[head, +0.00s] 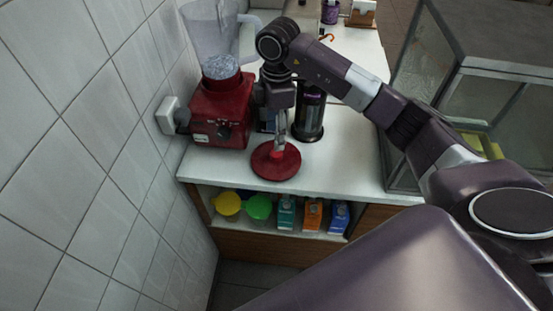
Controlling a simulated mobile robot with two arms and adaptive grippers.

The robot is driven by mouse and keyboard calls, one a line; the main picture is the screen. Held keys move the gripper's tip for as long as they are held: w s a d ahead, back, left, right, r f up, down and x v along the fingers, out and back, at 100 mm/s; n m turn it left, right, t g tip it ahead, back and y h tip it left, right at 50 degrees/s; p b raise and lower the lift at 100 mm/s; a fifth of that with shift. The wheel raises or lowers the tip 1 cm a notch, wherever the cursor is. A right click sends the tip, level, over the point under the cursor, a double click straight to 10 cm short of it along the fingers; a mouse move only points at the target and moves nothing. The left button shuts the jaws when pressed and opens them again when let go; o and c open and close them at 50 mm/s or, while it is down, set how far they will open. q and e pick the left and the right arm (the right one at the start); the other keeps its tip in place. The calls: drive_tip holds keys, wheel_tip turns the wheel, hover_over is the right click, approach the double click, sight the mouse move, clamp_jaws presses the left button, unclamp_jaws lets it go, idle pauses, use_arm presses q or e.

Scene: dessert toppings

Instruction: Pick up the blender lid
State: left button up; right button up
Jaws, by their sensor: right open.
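The blender lid (276,165) is a dark red disc with a brighter red knob in its middle. It lies flat on the white counter near the front edge. My right gripper (278,148) points down right above the lid, with its fingertips at or very near the knob. It is open, and I cannot tell whether the fingers touch the knob. The red blender base (221,112) stands to the left on the counter, with a clear jug (215,50) on it that holds ice-like pieces. My left gripper is not in view.
A dark cylinder (310,113) stands just behind the lid. A glass case (460,100) is at the right. Yellow, green and boxed items (286,213) sit on the shelf below. A tiled wall (80,130) bounds the left. White counter (345,165) right of the lid is clear.

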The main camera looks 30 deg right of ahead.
sight(277, 153)
drive_tip(key=shift+s+d, duration=0.1)
drive_tip(key=shift+d, duration=0.35)
drive_tip(key=f+p, duration=0.1)
drive_tip(key=f, duration=0.1)
drive_tip(key=f+p, duration=0.1)
drive_tip(key=f, duration=0.1)
drive_tip(key=f+p, duration=0.1)
drive_tip(key=f, duration=0.1)
drive_tip(key=shift+a+f, duration=0.2)
drive_tip(key=shift+a, duration=0.05)
drive_tip(key=shift+f, duration=0.6)
drive_tip(key=c, duration=1.3)
